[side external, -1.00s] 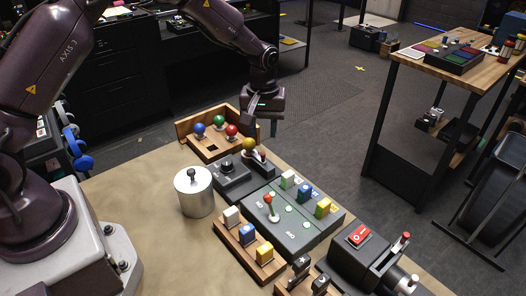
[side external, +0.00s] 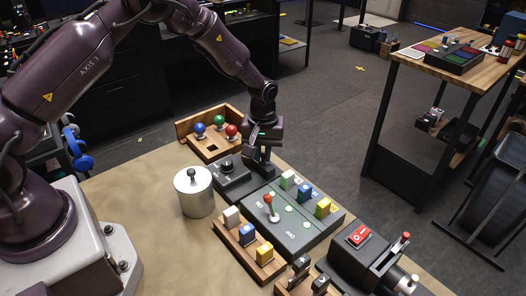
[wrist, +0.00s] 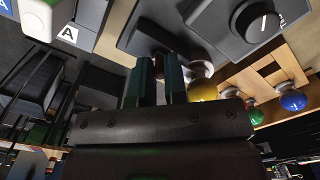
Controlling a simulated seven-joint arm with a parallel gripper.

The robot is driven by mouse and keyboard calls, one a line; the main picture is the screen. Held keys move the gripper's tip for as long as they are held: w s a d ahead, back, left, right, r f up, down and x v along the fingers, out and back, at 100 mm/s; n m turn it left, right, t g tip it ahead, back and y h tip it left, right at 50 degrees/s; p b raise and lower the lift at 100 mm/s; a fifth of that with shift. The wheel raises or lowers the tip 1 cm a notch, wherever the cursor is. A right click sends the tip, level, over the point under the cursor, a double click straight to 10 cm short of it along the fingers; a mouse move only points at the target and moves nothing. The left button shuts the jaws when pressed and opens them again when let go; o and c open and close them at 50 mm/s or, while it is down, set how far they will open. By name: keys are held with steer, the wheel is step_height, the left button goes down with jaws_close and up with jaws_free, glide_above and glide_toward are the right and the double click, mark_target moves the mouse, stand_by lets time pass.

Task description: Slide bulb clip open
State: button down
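The bulb clip unit (wrist: 150,38) is a dark grey block at the far edge of the bench, largely hidden behind my gripper (side external: 261,168) in the side view. In the wrist view a yellow bulb (wrist: 204,93) shows just right of my gripper (wrist: 159,65), partly covered by it.
A dial box (side external: 230,176) stands left of my gripper. The bulb tray (side external: 202,147) holds blue, green and red bulbs. A button panel (side external: 300,238), a metal canister (side external: 194,200), a block rack (side external: 233,244) and a red switch box (side external: 357,238) stand nearby.

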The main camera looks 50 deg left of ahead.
steer(key=shift+d, duration=1.05)
steer(key=c, duration=1.1)
jaws_free()
steer(key=shift+c, duration=0.2)
steer(key=shift+r, duration=0.1)
step_height(320, 180, up, 13)
